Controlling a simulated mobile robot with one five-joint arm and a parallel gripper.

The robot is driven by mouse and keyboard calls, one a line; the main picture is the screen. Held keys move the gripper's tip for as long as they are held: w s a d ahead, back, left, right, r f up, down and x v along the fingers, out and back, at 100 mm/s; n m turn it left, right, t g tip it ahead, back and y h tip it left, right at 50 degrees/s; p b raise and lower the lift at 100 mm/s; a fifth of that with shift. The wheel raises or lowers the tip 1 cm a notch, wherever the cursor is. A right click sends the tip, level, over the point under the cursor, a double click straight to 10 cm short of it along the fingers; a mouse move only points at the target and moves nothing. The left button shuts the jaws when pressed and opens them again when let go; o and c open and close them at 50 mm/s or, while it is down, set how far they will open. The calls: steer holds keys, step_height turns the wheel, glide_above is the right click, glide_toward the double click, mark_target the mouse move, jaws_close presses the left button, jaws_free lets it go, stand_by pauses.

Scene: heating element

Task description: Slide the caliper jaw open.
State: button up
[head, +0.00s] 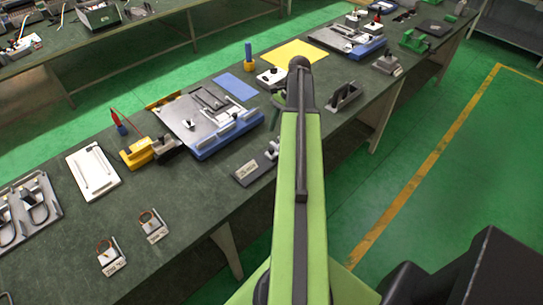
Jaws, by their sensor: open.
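I cannot make out the caliper for certain. A white board (82,178) with a thin, pale, long part on it lies on the left part of the dark workbench (60,130). A small dark base (243,174) with a metal part on it lies near the bench's front edge, just left of my arm. I cannot tell whether either one is the caliper. My green arm reaches up the middle of the view over the bench edge. My gripper does not show; the arm's black upper end hides what lies behind it.
A blue fixture with a silver plate (182,113) stands mid-bench, beside a yellow clamp block (137,154). Blue (236,86) and yellow (292,54) mats lie behind. Two small gauges (109,257) (152,226) sit front left. The green floor at right is open.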

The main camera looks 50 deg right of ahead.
mark_target(272, 149)
steer(key=b+x, duration=0.6)
steer(key=x, duration=0.2)
steer(key=shift+f, duration=0.25)
steer(key=shift+r, duration=0.1)
jaws_close()
stand_by(0.8)
